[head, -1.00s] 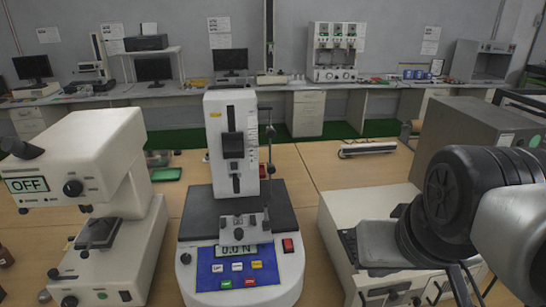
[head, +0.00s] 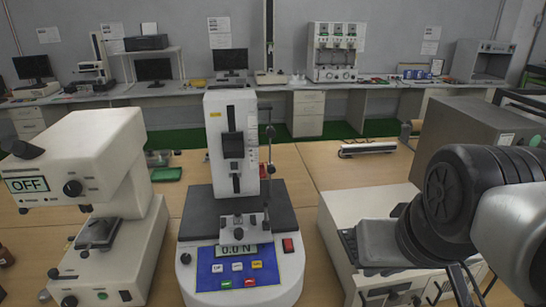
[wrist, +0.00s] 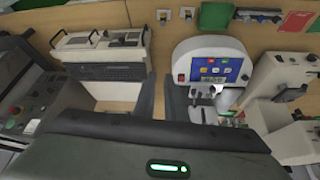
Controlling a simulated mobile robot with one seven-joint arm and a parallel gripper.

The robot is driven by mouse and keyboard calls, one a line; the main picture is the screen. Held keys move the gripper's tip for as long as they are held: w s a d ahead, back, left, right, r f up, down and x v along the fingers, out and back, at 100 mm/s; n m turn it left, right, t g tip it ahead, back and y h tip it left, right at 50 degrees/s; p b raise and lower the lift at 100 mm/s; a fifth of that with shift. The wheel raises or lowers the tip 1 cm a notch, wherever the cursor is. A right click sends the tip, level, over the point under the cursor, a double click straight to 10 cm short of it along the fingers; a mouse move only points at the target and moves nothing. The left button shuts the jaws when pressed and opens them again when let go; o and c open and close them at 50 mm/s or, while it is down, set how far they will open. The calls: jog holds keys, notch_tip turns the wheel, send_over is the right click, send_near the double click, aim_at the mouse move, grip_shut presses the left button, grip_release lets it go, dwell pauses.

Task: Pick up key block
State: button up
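I cannot make out a key block for certain in either view. My gripper (wrist: 158,98) shows in the wrist view as two dark fingers with a narrow gap between them, and I see nothing held there. The force tester (head: 235,225), white with a blue panel and a 0.0 N display, stands mid-table in the head view. It also shows turned around in the wrist view (wrist: 213,62).
A white machine with an OFF display (head: 75,175) stands on the left. A white box-shaped instrument (head: 345,215) is on the right, partly behind my arm. A grey cabinet (head: 470,140) stands behind it. A green tray (head: 166,174) and a power strip (head: 367,148) lie farther back.

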jog(key=o, duration=0.4)
jog(key=w+a+r+n, duration=0.1)
jog(key=w+n, duration=0.2)
jog(key=w+a+r+n, duration=0.1)
jog(key=w+n, duration=0.2)
jog(key=w+a+n+b, duration=0.1)
jog(key=w+n, duration=0.2)
jog(key=shift+w+a+r, duration=0.1)
jog(key=shift+a+r, duration=0.3)
jog(key=shift+o, duration=0.2)
jog(key=n+g+b, duration=0.1)
jog(key=n+b, duration=0.2)
jog(key=n, duration=2.4)
send_over(237, 213)
jog(key=s, duration=0.1)
notch_tip(237, 213, down, 21)
jog(key=shift+s+r, duration=0.15)
jog(key=shift+s+p+x, duration=0.15)
jog(key=shift+s+x, duration=0.05)
jog(key=shift+x, duration=1.2)
jog(key=shift+s+p+x, duration=0.15)
jog(key=shift+x, duration=1.25)
